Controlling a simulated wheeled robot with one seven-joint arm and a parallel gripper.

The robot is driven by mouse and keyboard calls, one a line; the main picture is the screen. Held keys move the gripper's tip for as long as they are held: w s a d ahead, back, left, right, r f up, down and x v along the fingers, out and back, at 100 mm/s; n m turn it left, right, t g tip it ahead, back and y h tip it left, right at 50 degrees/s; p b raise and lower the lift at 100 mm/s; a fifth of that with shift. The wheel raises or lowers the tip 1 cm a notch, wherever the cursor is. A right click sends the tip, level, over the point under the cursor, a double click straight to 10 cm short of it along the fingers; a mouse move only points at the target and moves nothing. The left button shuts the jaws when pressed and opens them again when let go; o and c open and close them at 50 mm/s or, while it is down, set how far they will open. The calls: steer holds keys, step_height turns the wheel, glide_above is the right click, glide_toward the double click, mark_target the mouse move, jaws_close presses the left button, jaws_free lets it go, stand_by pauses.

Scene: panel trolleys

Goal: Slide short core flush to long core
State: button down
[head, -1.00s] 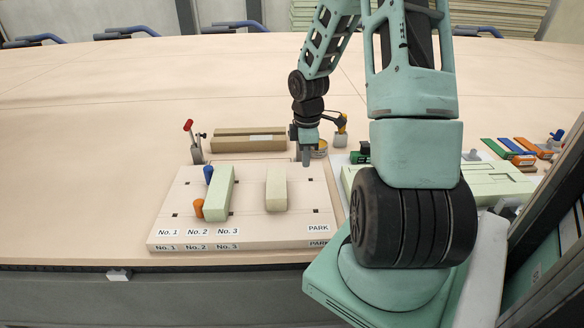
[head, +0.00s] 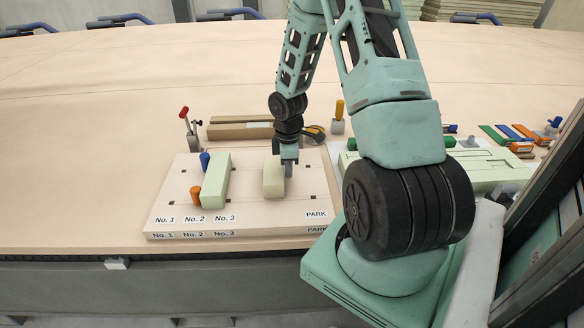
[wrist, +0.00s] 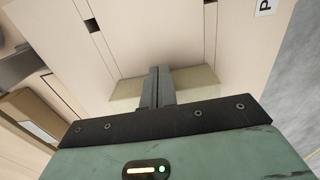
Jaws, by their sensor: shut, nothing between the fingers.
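The short core (head: 273,178), a pale green block, lies on the labelled board right of centre. The long core (head: 216,180), a longer pale green block, stands to its left, with a clear gap between them. A blue peg (head: 204,160) and an orange peg (head: 195,194) are at the long core's left side. My gripper (head: 289,173) is shut and empty at the short core's right side. In the wrist view the shut fingers (wrist: 158,72) cover the middle of the short core (wrist: 195,80). I cannot tell whether they touch it.
The board (head: 240,220) has labels No. 1, No. 2, No. 3 and PARK. A red-handled clamp (head: 187,125) and a brown block (head: 240,131) stand behind it. Pale green parts (head: 490,168) lie right, partly behind my arm. The board's right part is bare.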

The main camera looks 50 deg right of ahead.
steer(key=w+a, duration=0.4)
steer(key=w+a+p, duration=0.1)
steer(key=w+a, duration=0.2)
steer(key=w, duration=0.1)
steer(key=shift+w+a, duration=0.35)
steer(key=shift+w, duration=0.05)
